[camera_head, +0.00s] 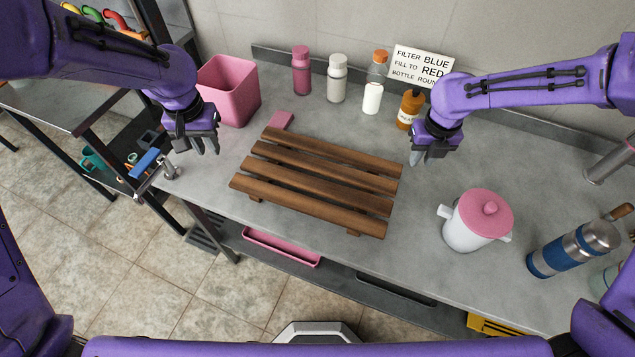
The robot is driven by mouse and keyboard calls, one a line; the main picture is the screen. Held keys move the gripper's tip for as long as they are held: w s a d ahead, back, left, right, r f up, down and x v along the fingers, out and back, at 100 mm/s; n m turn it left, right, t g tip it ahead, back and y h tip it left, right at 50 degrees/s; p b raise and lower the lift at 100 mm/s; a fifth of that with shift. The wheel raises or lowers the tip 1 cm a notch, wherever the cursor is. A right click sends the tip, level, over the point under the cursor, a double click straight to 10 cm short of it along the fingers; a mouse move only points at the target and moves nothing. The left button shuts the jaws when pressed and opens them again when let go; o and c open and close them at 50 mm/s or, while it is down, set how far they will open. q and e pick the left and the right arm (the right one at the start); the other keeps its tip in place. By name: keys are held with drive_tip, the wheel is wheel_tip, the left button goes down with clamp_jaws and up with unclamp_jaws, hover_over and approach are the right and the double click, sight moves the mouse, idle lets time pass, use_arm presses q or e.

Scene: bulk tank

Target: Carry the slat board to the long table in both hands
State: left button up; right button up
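The slat board (322,172), brown wood with several parallel slats on cross pieces, lies flat on the grey counter (400,250). My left gripper (208,148) hangs over the counter's left part, left of the board's far left corner and apart from it. My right gripper (418,160) is just right of the board's far right end, with a small gap between them. Both point down and hold nothing that I can see. The spread of the fingers is hard to make out on either one. I cannot tell which surface is the long table.
A pink bin (230,90) stands behind my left gripper. Bottles (337,78) and a sign (420,65) line the wall. A brown bottle (410,108) stands close behind my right gripper.

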drive_tip(key=r, duration=0.4)
drive_tip(key=shift+s+r, duration=0.2)
drive_tip(key=shift+r, duration=0.1)
drive_tip(key=shift+r, duration=0.1)
